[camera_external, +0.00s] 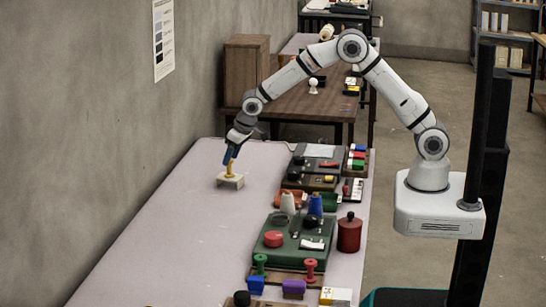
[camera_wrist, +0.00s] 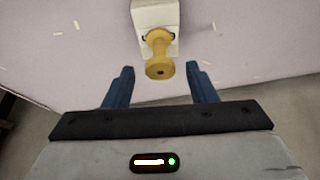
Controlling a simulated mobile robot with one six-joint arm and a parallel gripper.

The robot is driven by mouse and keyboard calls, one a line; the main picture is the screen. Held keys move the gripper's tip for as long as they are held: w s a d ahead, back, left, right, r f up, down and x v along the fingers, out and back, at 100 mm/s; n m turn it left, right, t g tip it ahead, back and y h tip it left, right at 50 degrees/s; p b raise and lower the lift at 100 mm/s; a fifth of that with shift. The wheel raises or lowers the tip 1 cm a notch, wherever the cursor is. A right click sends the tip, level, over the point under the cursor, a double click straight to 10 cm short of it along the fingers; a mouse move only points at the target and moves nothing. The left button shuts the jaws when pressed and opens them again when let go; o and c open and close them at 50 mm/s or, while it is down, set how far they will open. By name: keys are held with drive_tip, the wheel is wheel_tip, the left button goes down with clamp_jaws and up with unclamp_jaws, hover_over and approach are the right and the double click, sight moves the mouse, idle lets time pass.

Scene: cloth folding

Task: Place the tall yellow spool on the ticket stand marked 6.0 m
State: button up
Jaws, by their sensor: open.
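The tall yellow spool (camera_wrist: 160,58) stands upright on a pale block-shaped stand (camera_wrist: 148,14) in the wrist view. In the external view the spool (camera_external: 231,168) shows on the cream stand (camera_external: 230,181) near the far left part of the table. My gripper (camera_wrist: 161,78) is open, with its blue fingers apart on either side of the spool's near end and not touching it. In the external view my gripper (camera_external: 231,155) is just above the spool. No marking is readable on the stand from here.
Spools, stampers, a green case (camera_external: 290,258) and a dark red canister (camera_external: 349,234) crowd the right side of the pale table (camera_external: 165,235). The table's left and middle are mostly clear. A wall (camera_external: 100,120) runs along the left.

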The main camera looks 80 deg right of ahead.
drive_tip(key=s+d+r+g, duration=0.1)
drive_tip(key=s+r, duration=1.4)
drive_tip(key=s, duration=0.4)
drive_tip(key=s+f+n+g, duration=0.1)
drive_tip(key=s+n, duration=0.1)
drive_tip(key=s, duration=2.1)
drive_tip(key=shift+d+f+y, duration=0.15)
drive_tip(key=shift+y, duration=0.25)
drive_tip(key=shift+r, duration=0.5)
